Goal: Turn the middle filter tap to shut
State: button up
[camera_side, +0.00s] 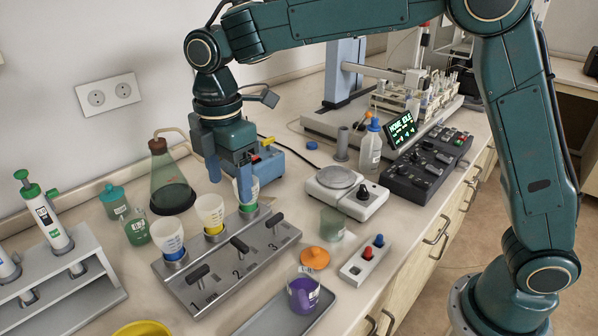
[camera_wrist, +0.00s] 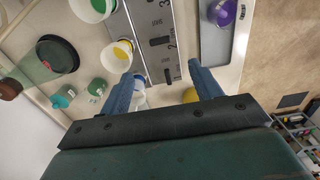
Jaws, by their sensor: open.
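The grey filter manifold (camera_side: 222,288) carries three white funnels in a row, with blue, yellow and green contents. Three black tap handles stand along its front. The middle tap (camera_side: 240,246) is by the yellow funnel (camera_side: 210,213); it also shows in the wrist view (camera_wrist: 160,41), its bar lying across the plate. The tap by the blue funnel shows in the wrist view (camera_wrist: 168,75). My gripper (camera_side: 229,180) is open and points down above the manifold's far end, near the green funnel (camera_side: 249,190). In the wrist view its fingers (camera_wrist: 165,90) are wide apart with nothing gripped.
A flask with dark green liquid (camera_side: 172,190) and small green containers stand behind the manifold. A purple beaker (camera_side: 303,290) on a grey tray, an orange lid (camera_side: 315,258) and a white balance (camera_side: 347,193) stand to the right. A yellow bowl (camera_side: 142,328) is in front.

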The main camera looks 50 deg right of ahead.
aim_at(239, 242)
notch_tip(239, 242, down, 14)
jog(key=shift+r, duration=0.25)
dwell(0.5)
jog(key=c, duration=1)
